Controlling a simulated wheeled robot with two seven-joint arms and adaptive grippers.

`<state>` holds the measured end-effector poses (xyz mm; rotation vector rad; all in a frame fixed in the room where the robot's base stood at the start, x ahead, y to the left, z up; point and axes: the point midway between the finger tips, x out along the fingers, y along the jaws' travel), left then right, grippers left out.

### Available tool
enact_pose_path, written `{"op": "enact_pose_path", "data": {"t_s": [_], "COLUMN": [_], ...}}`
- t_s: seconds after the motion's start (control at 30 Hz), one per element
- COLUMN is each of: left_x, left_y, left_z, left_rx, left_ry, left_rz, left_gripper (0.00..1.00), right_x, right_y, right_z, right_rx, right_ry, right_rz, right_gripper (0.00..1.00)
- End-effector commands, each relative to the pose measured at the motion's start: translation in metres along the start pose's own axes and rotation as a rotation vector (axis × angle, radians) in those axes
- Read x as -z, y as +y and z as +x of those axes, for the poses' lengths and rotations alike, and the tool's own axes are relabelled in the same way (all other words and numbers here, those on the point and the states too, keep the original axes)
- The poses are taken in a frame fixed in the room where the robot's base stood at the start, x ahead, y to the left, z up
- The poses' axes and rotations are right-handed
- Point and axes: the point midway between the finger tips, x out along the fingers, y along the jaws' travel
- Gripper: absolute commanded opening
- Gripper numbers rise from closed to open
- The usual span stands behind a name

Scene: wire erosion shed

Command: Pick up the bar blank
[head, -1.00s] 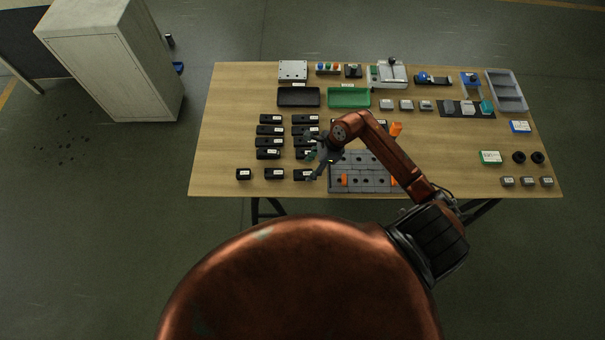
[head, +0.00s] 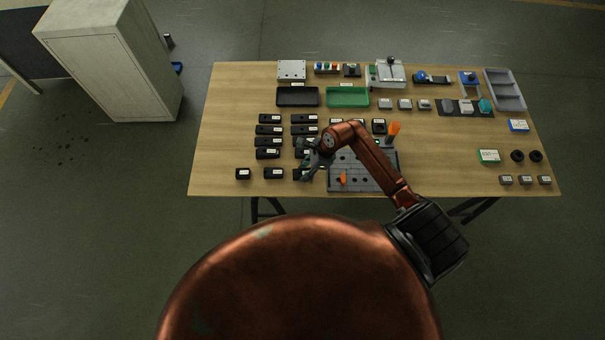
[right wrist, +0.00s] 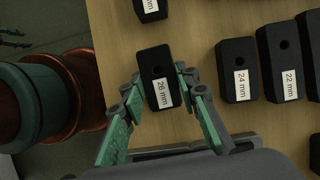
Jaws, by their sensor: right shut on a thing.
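The bar blanks are black blocks with white labels, in rows on the left of the table in the head view. My right gripper (right wrist: 160,88) has its green-padded fingers against both sides of a black blank marked 26 mm (right wrist: 158,67) in the right wrist view. I cannot tell whether that blank is clear of the table. Blanks marked 24 mm (right wrist: 237,62) and 22 mm (right wrist: 281,58) lie to its right, and another blank (right wrist: 150,8) lies above it in the picture. In the head view my right gripper (head: 312,162) is over the right end of the front row. My left gripper is out of view.
A grey fixture plate (head: 370,180) lies right beside my gripper, partly under my arm. A black tray (head: 297,97) and a green tray (head: 348,97) stand behind the blanks. The table (head: 220,140) is bare along its left edge. A grey cabinet (head: 115,70) stands left of it.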

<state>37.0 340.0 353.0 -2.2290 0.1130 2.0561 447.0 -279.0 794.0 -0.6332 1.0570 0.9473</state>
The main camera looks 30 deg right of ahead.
Motion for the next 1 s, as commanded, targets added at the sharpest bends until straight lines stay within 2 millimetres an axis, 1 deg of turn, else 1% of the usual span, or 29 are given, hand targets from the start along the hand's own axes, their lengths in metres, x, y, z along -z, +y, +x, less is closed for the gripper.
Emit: {"op": "enact_pose_path", "data": {"t_s": [0.03,0.3,0.37,0.83,1.0], "left_x": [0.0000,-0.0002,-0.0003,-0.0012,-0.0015], "left_y": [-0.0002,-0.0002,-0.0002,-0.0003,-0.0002], "left_z": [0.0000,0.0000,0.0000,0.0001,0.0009], "left_rx": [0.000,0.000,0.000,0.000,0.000], "left_ry": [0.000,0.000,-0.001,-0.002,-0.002], "left_rz": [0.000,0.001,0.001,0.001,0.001], "left_gripper": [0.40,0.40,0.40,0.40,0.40], "right_x": [0.0001,0.0001,0.0001,-0.0011,-0.0037], "right_y": [-0.0001,-0.0001,-0.0001,-0.0009,-0.0015], "right_z": [-0.0001,-0.0001,-0.0001,-0.0014,-0.0075], "right_rx": [0.000,0.001,0.001,0.002,0.004], "right_ry": [0.000,0.000,0.000,-0.002,-0.003], "right_rz": [0.000,0.000,0.000,-0.001,-0.004], "right_gripper": [0.22,0.03,0.00,0.00,0.00]}}
